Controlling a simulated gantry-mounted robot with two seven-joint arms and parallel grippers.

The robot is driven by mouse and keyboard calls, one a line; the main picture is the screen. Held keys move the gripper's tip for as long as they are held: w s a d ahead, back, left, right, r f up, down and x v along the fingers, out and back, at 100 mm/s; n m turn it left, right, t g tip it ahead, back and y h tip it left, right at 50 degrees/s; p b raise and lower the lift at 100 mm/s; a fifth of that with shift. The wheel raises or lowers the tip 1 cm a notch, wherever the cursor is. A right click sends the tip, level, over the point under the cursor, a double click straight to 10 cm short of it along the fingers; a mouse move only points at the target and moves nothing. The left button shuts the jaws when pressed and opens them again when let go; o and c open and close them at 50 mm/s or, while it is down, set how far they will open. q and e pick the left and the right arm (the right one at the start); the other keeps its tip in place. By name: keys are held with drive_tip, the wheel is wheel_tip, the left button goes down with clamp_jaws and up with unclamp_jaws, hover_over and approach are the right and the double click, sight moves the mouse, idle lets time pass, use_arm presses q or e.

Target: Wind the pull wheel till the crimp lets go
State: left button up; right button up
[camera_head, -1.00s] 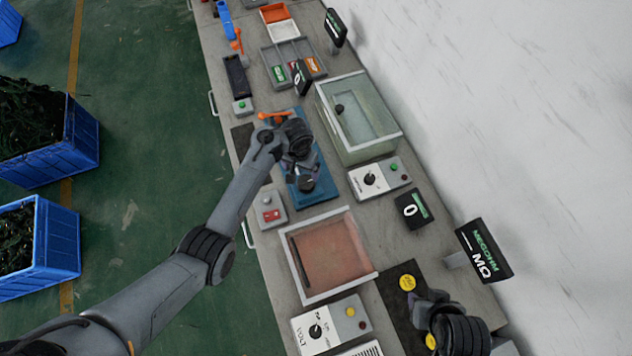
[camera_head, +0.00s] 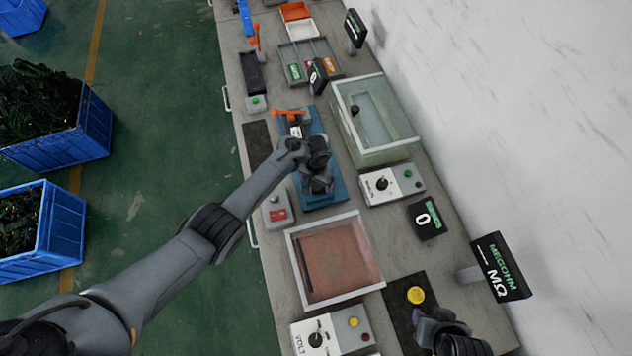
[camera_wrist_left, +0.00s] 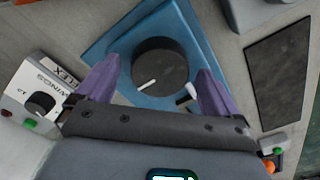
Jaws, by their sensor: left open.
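The pull wheel (camera_wrist_left: 161,66) is a dark round disc with a white mark on its top, set on a blue base (camera_wrist_left: 115,48) in the left wrist view. My left gripper (camera_wrist_left: 156,88) is open, its purple fingers on either side of the wheel's near part; I cannot tell whether they touch it. A small white-tipped handle (camera_wrist_left: 186,93) shows beside the right finger. In the head view my left gripper (camera_head: 317,182) hides the wheel on the blue fixture (camera_head: 336,180). An orange lever (camera_head: 290,114) is at the fixture's far end. The crimp cannot be made out.
A glass-lidded box (camera_head: 375,120) and a dial box (camera_head: 385,184) stand right of the fixture. A red-switch box (camera_head: 277,210) is close on its left, and a clear-lidded tray (camera_head: 338,258) nearer. My right gripper (camera_head: 432,322) is over a dark mat, by a yellow disc (camera_head: 416,295).

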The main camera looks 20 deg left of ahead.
use_arm(q)
drive_tip(key=shift+f, duration=0.15)
drive_tip(key=c, duration=1)
drive_tip(key=shift+c, duration=0.2)
drive_tip(key=shift+m, duration=0.3)
